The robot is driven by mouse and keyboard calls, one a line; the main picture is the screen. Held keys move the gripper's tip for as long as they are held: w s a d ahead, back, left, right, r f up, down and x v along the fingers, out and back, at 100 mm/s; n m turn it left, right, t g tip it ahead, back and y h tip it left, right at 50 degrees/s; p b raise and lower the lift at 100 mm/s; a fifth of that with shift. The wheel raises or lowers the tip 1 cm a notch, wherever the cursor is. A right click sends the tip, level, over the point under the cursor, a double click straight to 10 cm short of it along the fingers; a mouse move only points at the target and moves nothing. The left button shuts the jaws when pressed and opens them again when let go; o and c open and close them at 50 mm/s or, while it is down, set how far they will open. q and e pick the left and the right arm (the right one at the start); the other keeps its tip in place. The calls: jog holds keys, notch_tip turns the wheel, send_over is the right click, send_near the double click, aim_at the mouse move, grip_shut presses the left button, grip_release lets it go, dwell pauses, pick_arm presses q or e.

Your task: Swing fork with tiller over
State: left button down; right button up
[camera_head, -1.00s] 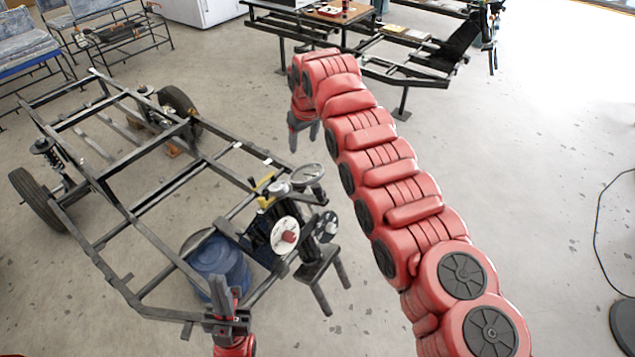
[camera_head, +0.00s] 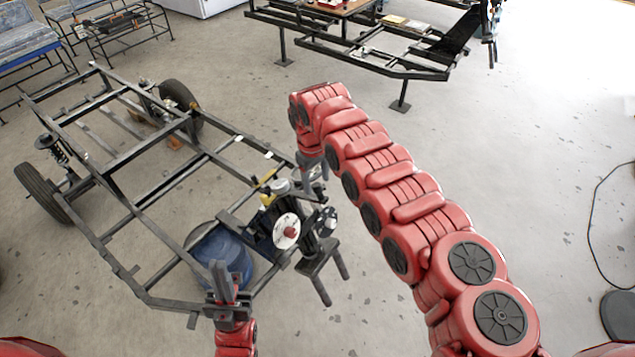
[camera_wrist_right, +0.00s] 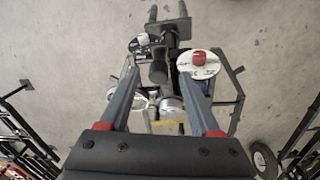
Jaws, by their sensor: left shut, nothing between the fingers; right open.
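The fork (camera_head: 322,274) is a dark piece with two prongs, at the near right corner of the black frame. In the right wrist view the fork (camera_wrist_right: 168,28) is at the top, prongs away from me. A dark upright cylinder (camera_wrist_right: 158,72) stands below it there; I cannot tell whether it is the tiller. My right gripper (camera_head: 314,184) is open and points down over this corner; in its wrist view its fingers (camera_wrist_right: 166,66) are spread above the parts. I see no contact. My left gripper (camera_head: 224,282) is shut and empty by the frame's near edge.
A white disc with a red knob (camera_head: 288,231) sits beside the fork. A blue drum (camera_head: 222,262) stands under the frame (camera_head: 150,196). Another black frame (camera_head: 395,68) stands at the back.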

aim_at(317, 185)
jog(key=shift+w+d+f, duration=0.1)
jog(key=shift+f, duration=0.95)
jog(key=shift+w+d+f, duration=0.1)
jog(key=shift+f, duration=0.9)
grip_shut()
